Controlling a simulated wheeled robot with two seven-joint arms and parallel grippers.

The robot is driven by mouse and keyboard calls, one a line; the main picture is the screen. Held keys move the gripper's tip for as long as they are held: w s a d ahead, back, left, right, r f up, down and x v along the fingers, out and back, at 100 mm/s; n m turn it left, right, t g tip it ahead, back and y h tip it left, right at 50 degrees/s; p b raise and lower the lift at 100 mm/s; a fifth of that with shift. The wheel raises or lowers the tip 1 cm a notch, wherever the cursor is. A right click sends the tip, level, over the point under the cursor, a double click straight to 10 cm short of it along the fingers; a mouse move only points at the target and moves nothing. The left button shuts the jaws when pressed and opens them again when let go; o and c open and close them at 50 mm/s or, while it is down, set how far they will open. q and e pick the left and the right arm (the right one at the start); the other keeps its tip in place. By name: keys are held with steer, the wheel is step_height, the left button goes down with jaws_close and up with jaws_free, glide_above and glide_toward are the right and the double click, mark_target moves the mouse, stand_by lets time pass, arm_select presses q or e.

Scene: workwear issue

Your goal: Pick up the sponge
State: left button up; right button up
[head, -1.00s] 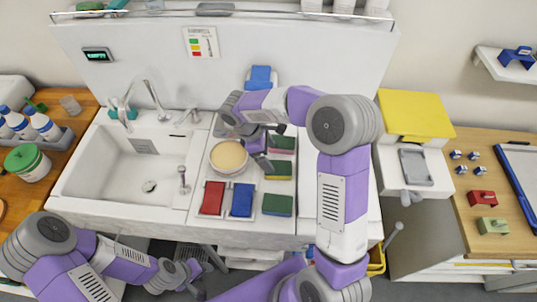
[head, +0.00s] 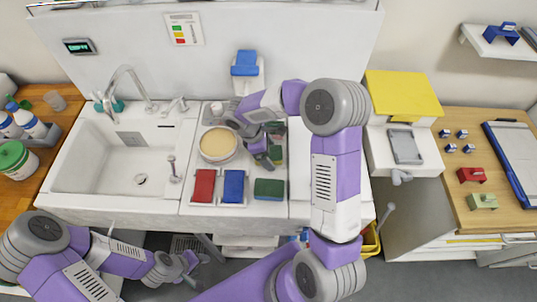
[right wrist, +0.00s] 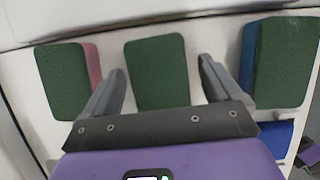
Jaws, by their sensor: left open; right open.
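A row of green-topped sponges lies at the right of the white counter. In the right wrist view, a plain green sponge (right wrist: 157,75) lies between the fingers of my right gripper (right wrist: 162,78), which is open and empty. To its left is a green sponge with a pink layer (right wrist: 65,82); to its right is one with a blue layer (right wrist: 284,62). In the head view the nearest green sponge (head: 269,188) shows clearly; my right gripper (head: 265,158) partly hides the others. My left gripper (head: 187,266) is open, low in front of the counter.
A round bowl (head: 218,144) stands just left of my right gripper. Red (head: 204,186) and blue (head: 233,187) pads lie in front of it. The sink (head: 125,160) is further left, with a tap. A yellow-topped unit (head: 402,94) stands to the right.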

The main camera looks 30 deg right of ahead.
steer(key=shift+f, duration=0.1)
steer(key=shift+c, duration=0.3)
steer(key=c, duration=1)
steer(key=shift+o, duration=0.2)
step_height(320, 180, up, 10)
steer(key=shift+r+p, duration=0.1)
steer(key=shift+p, duration=0.75)
